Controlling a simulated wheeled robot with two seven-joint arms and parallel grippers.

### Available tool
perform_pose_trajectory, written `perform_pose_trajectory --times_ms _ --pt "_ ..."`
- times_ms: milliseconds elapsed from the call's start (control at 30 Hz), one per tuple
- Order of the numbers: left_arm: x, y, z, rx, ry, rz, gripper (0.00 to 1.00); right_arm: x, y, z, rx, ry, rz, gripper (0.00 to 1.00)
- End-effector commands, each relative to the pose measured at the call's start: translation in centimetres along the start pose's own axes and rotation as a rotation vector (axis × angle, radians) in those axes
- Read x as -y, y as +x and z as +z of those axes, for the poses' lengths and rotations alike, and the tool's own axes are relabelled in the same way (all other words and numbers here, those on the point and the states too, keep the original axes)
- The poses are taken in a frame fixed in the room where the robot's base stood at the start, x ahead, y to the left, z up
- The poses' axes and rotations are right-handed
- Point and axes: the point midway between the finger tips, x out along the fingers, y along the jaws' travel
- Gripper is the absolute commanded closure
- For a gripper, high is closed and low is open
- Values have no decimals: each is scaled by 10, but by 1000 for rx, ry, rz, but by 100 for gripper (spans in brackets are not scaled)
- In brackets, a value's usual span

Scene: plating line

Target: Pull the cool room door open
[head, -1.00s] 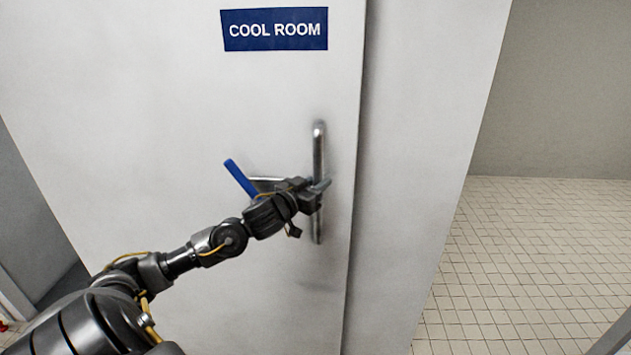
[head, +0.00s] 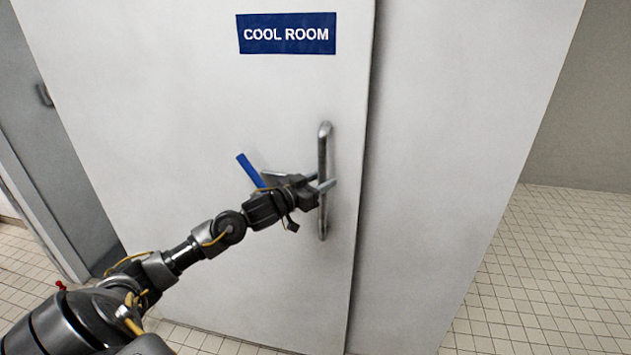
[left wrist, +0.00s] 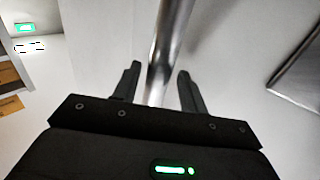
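The cool room door (head: 190,110) is a pale panel with a blue "COOL ROOM" sign (head: 287,34). It looks shut, with a narrow dark line along its right edge. An upright metal bar handle (head: 323,150) is on its right side. My left gripper (head: 324,181) is at the middle of this handle. In the left wrist view the handle (left wrist: 171,40) passes between the spread fingers of my left gripper (left wrist: 158,78), with gaps showing beside it. My right gripper is out of view.
A pale wall panel (head: 455,130) stands right of the door. Tiled floor (head: 560,270) is clear at the right. At the left there is a grey door-like panel (head: 50,130) and more tiled floor (head: 25,270), with a small red item (head: 61,286).

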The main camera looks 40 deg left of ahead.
Motion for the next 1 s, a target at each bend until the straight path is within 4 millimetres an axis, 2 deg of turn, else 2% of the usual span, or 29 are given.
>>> perform_pose_trajectory --times_ms 100,167,500,733,867,1000 --pt "8 -3 3 3 -2 -7 57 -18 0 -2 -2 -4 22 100" --pt "10 -3 3 3 -2 -9 57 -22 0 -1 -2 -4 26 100" --pt "10 -1 4 5 -2 -12 57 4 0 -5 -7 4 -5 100" --pt "7 -1 4 4 -2 -5 57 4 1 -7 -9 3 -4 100" --pt "8 -11 6 5 0 -6 57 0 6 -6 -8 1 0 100" --pt "8 -36 9 8 1 -6 57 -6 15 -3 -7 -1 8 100"
